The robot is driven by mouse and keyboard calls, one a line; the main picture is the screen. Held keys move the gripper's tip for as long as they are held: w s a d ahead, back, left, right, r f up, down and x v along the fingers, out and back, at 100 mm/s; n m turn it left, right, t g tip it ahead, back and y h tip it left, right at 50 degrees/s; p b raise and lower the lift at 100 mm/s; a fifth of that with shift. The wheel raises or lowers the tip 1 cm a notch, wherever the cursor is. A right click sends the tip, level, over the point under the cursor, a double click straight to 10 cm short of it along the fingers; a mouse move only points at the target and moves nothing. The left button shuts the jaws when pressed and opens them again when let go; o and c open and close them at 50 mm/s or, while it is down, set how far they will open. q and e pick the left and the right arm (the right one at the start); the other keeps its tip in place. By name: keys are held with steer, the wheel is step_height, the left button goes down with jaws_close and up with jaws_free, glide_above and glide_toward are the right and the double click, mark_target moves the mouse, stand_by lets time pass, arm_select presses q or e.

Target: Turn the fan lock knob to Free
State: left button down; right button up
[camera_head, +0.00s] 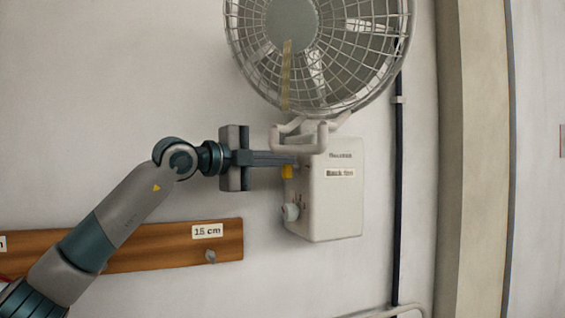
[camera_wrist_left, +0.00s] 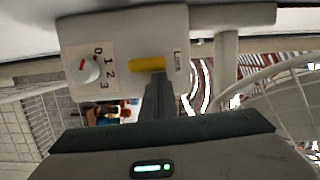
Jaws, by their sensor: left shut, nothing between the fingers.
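The white fan control box (camera_head: 337,200) hangs on the wall below the caged fan (camera_head: 318,50). The yellow lock knob (camera_head: 287,172) is on the box's left side face. In the left wrist view the yellow knob (camera_wrist_left: 147,64) lies as a bar across the picture, one end toward a small label (camera_wrist_left: 178,63) that seems to read "Lock". No "Free" label can be made out. My left gripper (camera_head: 295,162) is shut and empty, its fingertips just above the knob in the head view. In the left wrist view the fingertips (camera_wrist_left: 159,78) overlap the knob's edge; contact is unclear. My right gripper is not in view.
A white speed dial (camera_head: 290,212) with numbers sits lower on the same face. A bent white tube bracket (camera_head: 300,138) juts out just above the fingers. A wooden rail (camera_head: 150,252) with a peg runs along the wall at lower left. A dark cable (camera_head: 398,190) hangs to the right.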

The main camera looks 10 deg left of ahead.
arm_select(q)
steer(key=shift+r+n+b, duration=0.1)
steer(key=shift+n+b, duration=0.2)
